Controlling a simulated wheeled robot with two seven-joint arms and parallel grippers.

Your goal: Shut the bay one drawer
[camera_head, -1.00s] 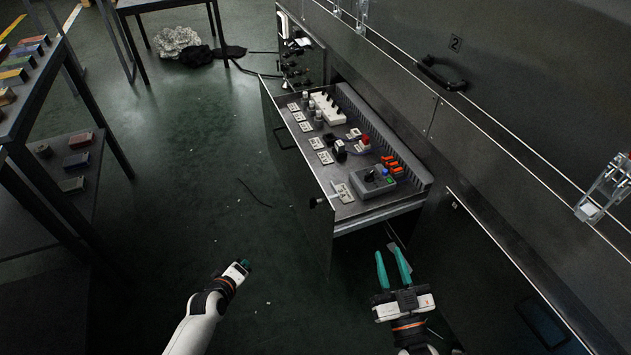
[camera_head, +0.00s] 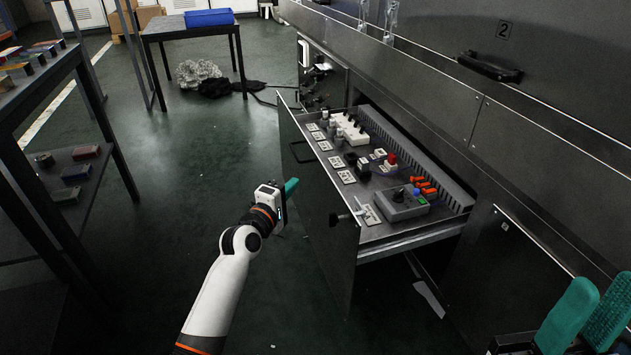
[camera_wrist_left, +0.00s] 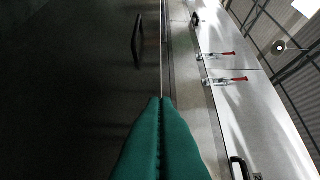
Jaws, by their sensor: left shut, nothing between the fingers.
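The drawer (camera_head: 400,240) is pulled out of the dark cabinet and holds switches and small devices. Its dark front panel (camera_head: 325,240) faces left, with a black handle (camera_head: 298,152) towards its far end. In the left wrist view a dark panel with a black handle (camera_wrist_left: 137,42) runs ahead of the fingers. My left gripper (camera_head: 291,186) is shut and empty, in front of the drawer front on its left; contact cannot be seen. Its green fingers lie together in the left wrist view (camera_wrist_left: 161,115). My right gripper (camera_head: 590,308) is open at the lower right, near the cabinet.
A dark shelf rack (camera_head: 45,110) with coloured blocks stands at the left. A table (camera_head: 185,30) with a blue tray (camera_head: 209,17) stands behind. Cables lie near the cabinet's far end. The green floor (camera_head: 180,170) between rack and drawer is clear.

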